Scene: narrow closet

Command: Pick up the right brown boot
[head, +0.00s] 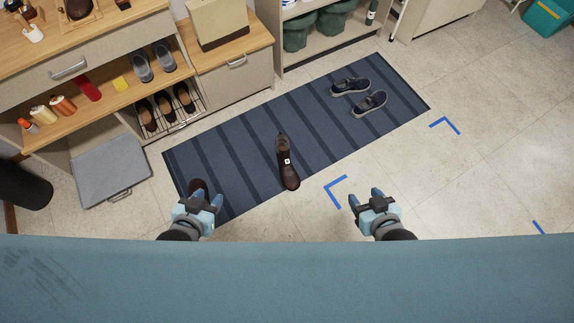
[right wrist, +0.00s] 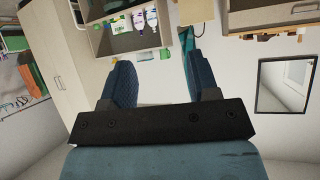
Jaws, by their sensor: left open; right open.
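A brown boot (head: 288,165) with a small white tag is on the striped blue rug, near its front edge, between my two grippers. A second brown boot (head: 198,186) shows only in part behind my left gripper (head: 200,199), at the rug's front left. My left gripper is open; the picture does not show whether it touches that boot. My right gripper (head: 365,197) is open and empty, to the right of the tagged boot and apart from it. Its two spread fingers (right wrist: 157,78) also show in the right wrist view, with no boot there.
Dark blue shoes (head: 369,103) lie on the right of the rug (head: 240,135). A wooden shelf unit (head: 100,100) with shoes and bottles stands at the left, a grey case (head: 112,170) beside it. Blue corner marks (head: 335,190) are on the clear floor to the right.

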